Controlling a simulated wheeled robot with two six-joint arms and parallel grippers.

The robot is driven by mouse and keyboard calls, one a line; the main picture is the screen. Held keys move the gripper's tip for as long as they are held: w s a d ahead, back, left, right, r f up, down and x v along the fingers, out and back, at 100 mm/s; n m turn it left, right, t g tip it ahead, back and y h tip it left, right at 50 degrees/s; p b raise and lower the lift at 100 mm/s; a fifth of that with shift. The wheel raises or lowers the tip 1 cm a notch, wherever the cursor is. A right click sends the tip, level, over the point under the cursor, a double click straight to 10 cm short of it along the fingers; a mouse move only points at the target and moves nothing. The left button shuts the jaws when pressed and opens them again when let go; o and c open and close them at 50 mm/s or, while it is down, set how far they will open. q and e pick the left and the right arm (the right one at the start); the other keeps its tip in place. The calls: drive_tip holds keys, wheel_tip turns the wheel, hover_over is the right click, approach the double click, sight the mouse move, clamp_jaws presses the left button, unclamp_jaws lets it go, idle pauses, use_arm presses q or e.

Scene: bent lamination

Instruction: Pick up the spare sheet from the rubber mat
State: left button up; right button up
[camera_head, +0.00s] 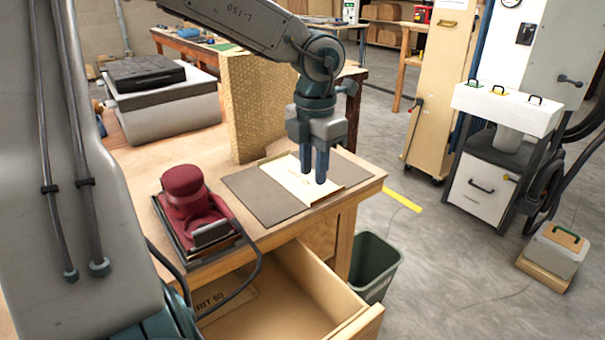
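The spare sheet (292,180), a thin pale wooden sheet with a small dark mark, lies on the grey-brown rubber mat (250,194) near the bench's front right corner. My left gripper (313,179) points straight down over the sheet. Its two dark blue fingers stand a little apart with a narrow gap, and I see nothing held between them. The fingertips overlap the sheet in the picture; I cannot tell whether they touch it. The fingers hide part of the sheet. My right gripper is not in view.
A dark red sander (185,190) stands on a tray left of the mat, its cable hanging over an open drawer (290,285). A green bin (372,265) is on the floor. A white cart (490,185) stands right.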

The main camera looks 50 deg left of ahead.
sight(311, 202)
use_arm(q)
drive_tip(key=f, duration=0.7)
drive_tip(key=shift+w+a+f, duration=0.15)
drive_tip(key=shift+w+a, duration=0.05)
drive_tip(key=shift+a, duration=0.2)
clamp_jaws()
